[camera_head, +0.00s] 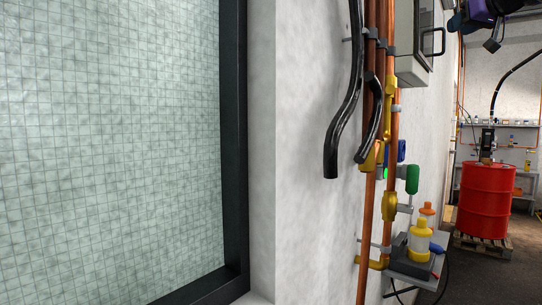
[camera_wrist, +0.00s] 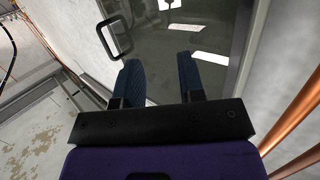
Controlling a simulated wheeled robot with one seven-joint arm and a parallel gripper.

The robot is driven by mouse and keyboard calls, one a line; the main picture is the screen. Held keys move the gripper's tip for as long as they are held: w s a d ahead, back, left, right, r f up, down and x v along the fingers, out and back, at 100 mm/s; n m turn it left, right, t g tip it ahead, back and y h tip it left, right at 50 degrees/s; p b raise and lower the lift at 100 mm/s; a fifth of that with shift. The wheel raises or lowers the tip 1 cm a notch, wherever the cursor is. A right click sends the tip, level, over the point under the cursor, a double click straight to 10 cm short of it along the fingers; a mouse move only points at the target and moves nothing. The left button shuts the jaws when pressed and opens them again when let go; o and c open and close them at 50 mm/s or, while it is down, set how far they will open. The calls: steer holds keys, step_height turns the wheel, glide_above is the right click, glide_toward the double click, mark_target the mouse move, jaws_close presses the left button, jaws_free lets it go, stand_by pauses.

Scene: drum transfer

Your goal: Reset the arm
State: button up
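My gripper (camera_wrist: 157,62) shows in the wrist view with its two dark blue ridged fingers apart and nothing between them. Its purple body fills the bottom of that view. Beyond the fingers is a glazed panel (camera_wrist: 215,22) with bright reflections, and a black loop handle (camera_wrist: 115,37) stands left of the fingers. In the head view, purple and black parts of my arm show at the top right edge, near a grey wall cabinet (camera_head: 411,62). I cannot tell the distance between them.
Copper pipes (camera_head: 375,200) and black hoses (camera_head: 345,105) run along the white wall. A small shelf (camera_head: 412,272) juts out with yellow-capped bottles (camera_head: 420,238). A red drum (camera_head: 486,200) stands on a wooden pallet (camera_head: 482,244) at the far right. A tiled window (camera_head: 110,150) fills the left.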

steer(key=s+a+f+g, duration=0.2)
steer(key=a+f+g, duration=0.1)
steer(key=a+f, duration=0.85)
steer(key=s+a+f+g+h, duration=0.1)
steer(key=s+a+f+g, duration=0.2)
steer(key=s+a+f, duration=0.55)
steer(key=s+f+m+g+h, duration=0.1)
steer(key=s+f+g, duration=0.3)
steer(key=s+f, duration=2.1)
steer(key=shift+s+a+f+m+h, duration=0.3)
steer(key=shift+s+a, duration=0.1)
steer(key=shift+s, duration=0.7)
